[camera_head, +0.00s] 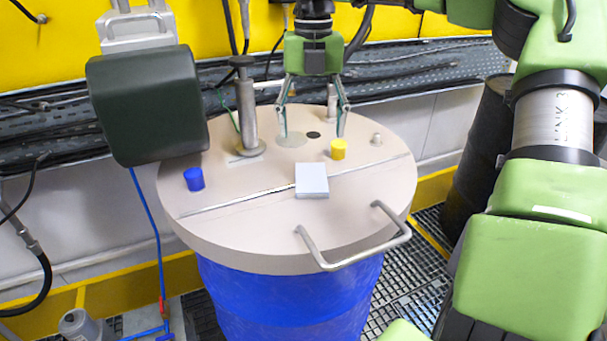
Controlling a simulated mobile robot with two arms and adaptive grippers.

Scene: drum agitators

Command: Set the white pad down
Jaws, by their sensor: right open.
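The white pad (312,180) lies flat on the beige lid (250,235) of a blue drum (285,300), across the lid's dividing seam. My right gripper (312,135) points down over the back half of the lid. Its two fingers are spread apart with nothing between them. The pad is in front of the gripper and apart from it. Whether the fingertips touch the lid, I cannot tell. My left gripper does not show.
A metal post (246,110) rises behind. A dark box (148,105) overhangs the lid's left. A handle (360,248) sits at the front. The lid's front left is clear.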

